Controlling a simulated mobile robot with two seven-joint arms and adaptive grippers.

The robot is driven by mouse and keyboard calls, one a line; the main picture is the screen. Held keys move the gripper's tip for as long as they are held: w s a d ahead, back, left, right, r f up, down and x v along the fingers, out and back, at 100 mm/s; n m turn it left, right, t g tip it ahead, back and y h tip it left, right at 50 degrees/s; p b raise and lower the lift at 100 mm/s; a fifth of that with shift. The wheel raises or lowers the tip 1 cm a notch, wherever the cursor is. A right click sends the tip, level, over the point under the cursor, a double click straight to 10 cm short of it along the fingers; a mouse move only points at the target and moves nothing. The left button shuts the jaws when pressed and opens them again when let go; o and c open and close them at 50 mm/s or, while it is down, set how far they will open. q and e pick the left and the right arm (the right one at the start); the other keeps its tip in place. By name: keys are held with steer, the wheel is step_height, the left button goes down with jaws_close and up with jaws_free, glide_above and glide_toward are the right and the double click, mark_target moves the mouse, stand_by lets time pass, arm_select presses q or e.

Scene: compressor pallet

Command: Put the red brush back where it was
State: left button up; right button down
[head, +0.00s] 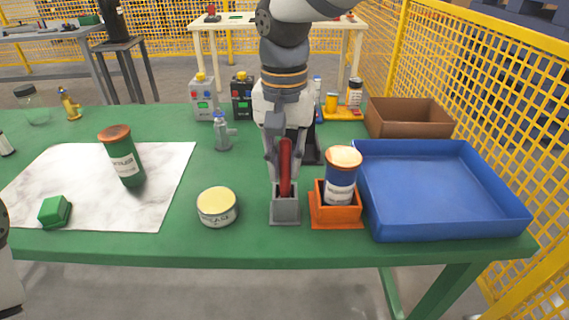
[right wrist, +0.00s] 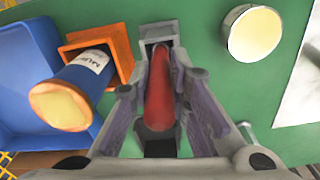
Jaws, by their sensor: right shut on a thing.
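The red brush (head: 285,165) shows as a red handle, close to upright, between the fingers of my right gripper (head: 285,158). The gripper points down and is shut on it. In the right wrist view the red handle (right wrist: 160,92) runs between both fingers toward a small grey holder (right wrist: 158,29). In the head view the brush's lower end is at the mouth of the grey holder (head: 285,211). The bristles are hidden, and I cannot tell how deep the brush sits. My left gripper is not in view.
Close right of the holder, an orange box (head: 336,214) holds a tilted blue jar (head: 341,182), with a blue tray (head: 440,232) beyond. A yellow-lidded tin (head: 217,207) stands to the left. A green jar (head: 122,160) and a green block (head: 55,211) are farther left.

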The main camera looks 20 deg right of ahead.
steer(key=shift+f, duration=0.2)
steer(key=c, duration=1.5)
jaws_free()
steer(key=shift+w, duration=0.1)
step_height(320, 180, up, 12)
steer(key=shift+r, duration=0.1)
